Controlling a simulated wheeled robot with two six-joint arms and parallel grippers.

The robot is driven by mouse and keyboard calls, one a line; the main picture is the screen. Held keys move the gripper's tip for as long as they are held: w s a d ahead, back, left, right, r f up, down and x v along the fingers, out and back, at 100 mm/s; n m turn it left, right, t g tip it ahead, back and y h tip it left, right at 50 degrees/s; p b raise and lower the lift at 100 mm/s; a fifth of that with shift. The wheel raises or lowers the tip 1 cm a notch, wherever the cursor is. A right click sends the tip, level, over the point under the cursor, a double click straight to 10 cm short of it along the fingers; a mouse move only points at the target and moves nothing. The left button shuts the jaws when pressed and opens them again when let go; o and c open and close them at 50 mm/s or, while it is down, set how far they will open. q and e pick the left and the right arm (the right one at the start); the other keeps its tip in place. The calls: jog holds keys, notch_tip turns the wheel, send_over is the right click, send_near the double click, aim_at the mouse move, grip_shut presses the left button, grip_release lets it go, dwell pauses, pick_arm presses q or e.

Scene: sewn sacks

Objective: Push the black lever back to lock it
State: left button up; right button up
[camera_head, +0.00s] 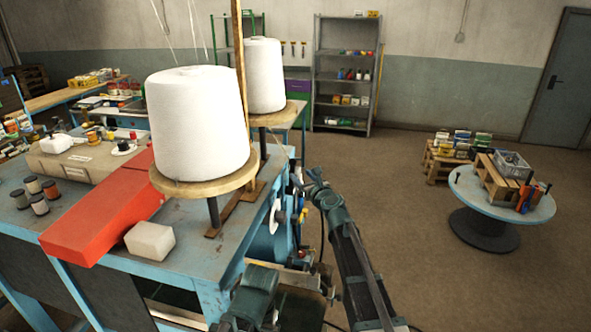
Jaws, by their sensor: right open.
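My right gripper (312,178) is beside the right side of the blue sewing-machine bench (228,255), near a white round wheel (276,216). Its fingers look spread and hold nothing I can see. I cannot clearly make out the black lever; small dark parts by the wheel and the gripper are too small to tell apart. I cannot tell whether the gripper touches anything. A dark green part of my own arm shows at the bottom centre, and no left gripper fingers show.
Two large white thread cones (198,125) stand on wooden discs above the bench. A red block (100,215) and a whitish block (150,241) lie on it. A round blue table (535,210) with crates stands at the right. The brown floor between is clear.

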jog(key=shift+v, duration=1.1)
jog(key=shift+f, duration=0.1)
